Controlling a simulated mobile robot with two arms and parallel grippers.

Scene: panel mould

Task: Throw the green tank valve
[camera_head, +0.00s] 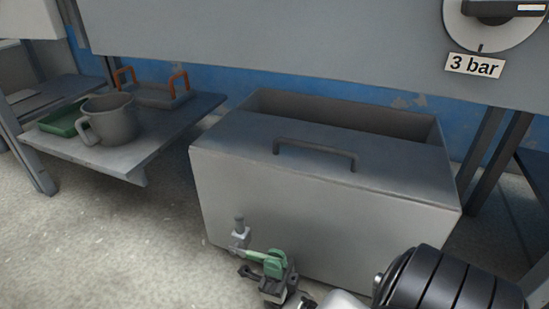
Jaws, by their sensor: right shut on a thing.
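The green tank valve (254,255) is at the lower left of the grey tank's front face, below a small grey fitting (239,232). Its light green lever points to the right. My right gripper (270,268) comes in from the bottom right and is shut on the lever's right end. The jaws hide that end of the lever. The grey tank (320,215) has a lid with a dark bar handle (315,150), and its top is open at the back. My left gripper is out of view.
A low grey shelf (150,160) at the left bears a grey jug (112,118), a green tray (62,122) and a grey pan with orange handles (158,95). A dial (490,28) with a "3 bar" label (474,65) is at the top right. Floor left of the tank is clear.

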